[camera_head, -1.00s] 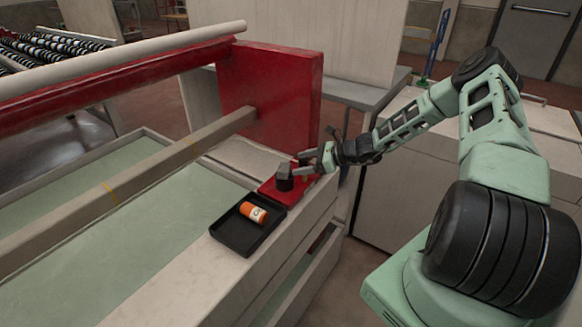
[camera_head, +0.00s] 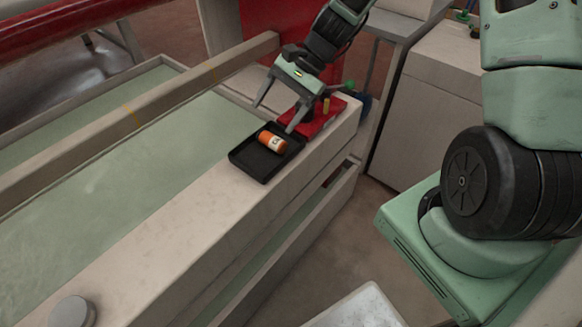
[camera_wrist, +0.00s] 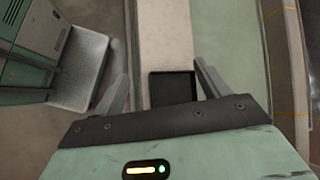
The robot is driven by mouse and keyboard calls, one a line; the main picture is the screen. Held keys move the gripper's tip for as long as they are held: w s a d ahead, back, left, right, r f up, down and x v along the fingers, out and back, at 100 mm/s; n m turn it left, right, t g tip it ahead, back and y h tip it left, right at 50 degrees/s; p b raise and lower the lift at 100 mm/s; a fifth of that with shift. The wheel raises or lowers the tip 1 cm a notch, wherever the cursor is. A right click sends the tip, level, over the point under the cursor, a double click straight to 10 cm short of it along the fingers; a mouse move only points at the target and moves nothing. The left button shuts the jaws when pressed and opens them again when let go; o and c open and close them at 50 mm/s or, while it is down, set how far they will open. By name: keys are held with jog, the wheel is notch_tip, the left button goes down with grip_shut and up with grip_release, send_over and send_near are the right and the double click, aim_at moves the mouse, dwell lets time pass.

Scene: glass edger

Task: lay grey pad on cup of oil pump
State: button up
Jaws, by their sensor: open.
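My gripper (camera_head: 275,117) is open and empty, pointing down over the black tray (camera_head: 248,160). Its fingers spread above and behind the tray, and the orange and white can (camera_head: 272,141) lies in the tray near one fingertip. In the wrist view the open fingers (camera_wrist: 160,88) flank the dark tray (camera_wrist: 172,90); the can does not show there. The red plate (camera_head: 318,122) lies just behind the tray, partly covered by my gripper, with a small yellow part (camera_head: 326,105) over it. The oil pump's cup and the grey pad cannot be made out now.
A long pale ledge (camera_head: 190,235) runs beside the green-tinted basin (camera_head: 110,185). A beige bar (camera_head: 150,105) crosses the basin. A round grey knob (camera_head: 72,312) stands at the near left. A pale cabinet (camera_head: 430,120) stands to the right of the ledge.

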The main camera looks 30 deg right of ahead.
jog(key=s+a+r+n+h, duration=0.2)
jog(key=s+a+r+n, duration=0.1)
jog(key=s+n, duration=0.3)
jog(key=s+a+r+n+h, duration=0.3)
jog(key=s+n, duration=0.3)
jog(key=s, duration=0.3)
jog(key=s+a+r+n+h, duration=0.2)
jog(key=s+a+r+n, duration=0.1)
jog(key=s+n, duration=0.4)
jog(key=shift+s+a+r+h, duration=0.2)
jog(key=shift+s+a+h, duration=0.2)
jog(key=shift+s+a, duration=0.4)
jog(key=shift+r+p, duration=0.85)
